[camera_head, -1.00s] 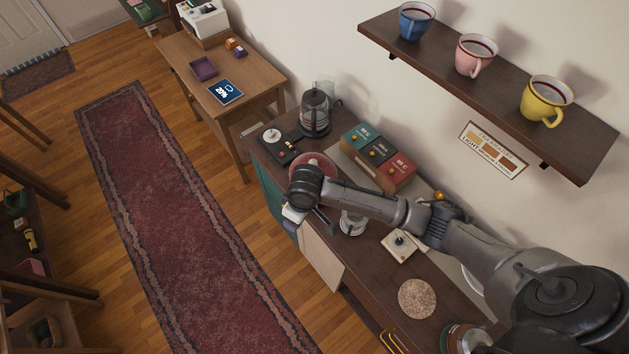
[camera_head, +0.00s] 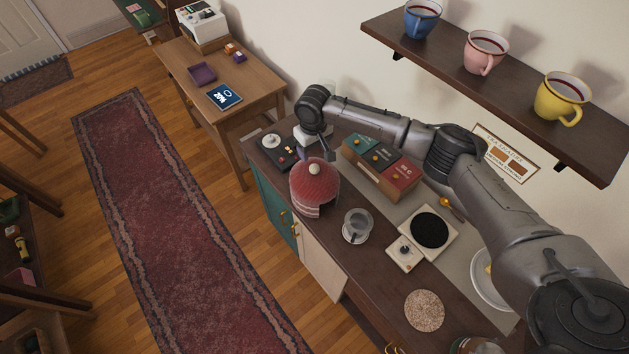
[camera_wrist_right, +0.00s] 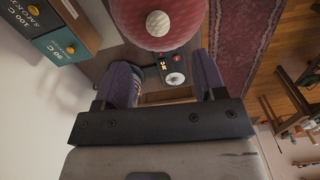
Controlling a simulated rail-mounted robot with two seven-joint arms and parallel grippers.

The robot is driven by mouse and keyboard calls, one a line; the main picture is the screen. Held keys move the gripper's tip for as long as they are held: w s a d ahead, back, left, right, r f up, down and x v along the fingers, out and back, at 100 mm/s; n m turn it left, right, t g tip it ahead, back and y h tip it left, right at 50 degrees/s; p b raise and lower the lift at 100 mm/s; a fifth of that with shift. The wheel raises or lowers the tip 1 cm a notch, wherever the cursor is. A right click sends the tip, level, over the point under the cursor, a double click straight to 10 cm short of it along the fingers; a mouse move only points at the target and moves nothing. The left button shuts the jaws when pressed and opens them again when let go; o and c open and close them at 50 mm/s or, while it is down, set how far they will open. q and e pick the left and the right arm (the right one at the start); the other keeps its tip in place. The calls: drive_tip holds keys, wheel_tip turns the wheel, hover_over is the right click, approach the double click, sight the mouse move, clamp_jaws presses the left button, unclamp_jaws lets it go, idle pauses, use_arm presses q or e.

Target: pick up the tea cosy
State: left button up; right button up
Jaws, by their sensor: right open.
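The tea cosy (camera_head: 316,193) is a red knitted dome with a cream pompom on top. It stands upright near the front edge of the dark counter. In the right wrist view the cosy (camera_wrist_right: 190,30) fills the top middle, its pompom facing the camera. Whatever is under the cosy is hidden. My left gripper is in neither view.
A box with coloured compartments (camera_head: 382,162) stands close to the gripper, by the wall. A shelf (camera_head: 500,85) with mugs overhangs the right side.

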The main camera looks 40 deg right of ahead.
sight(315, 166)
drive_tip(key=shift+d+f+p, duration=0.15)
drive_tip(key=shift+f+p, duration=0.4)
drive_tip(key=shift+f, duration=3.75)
clamp_jaws()
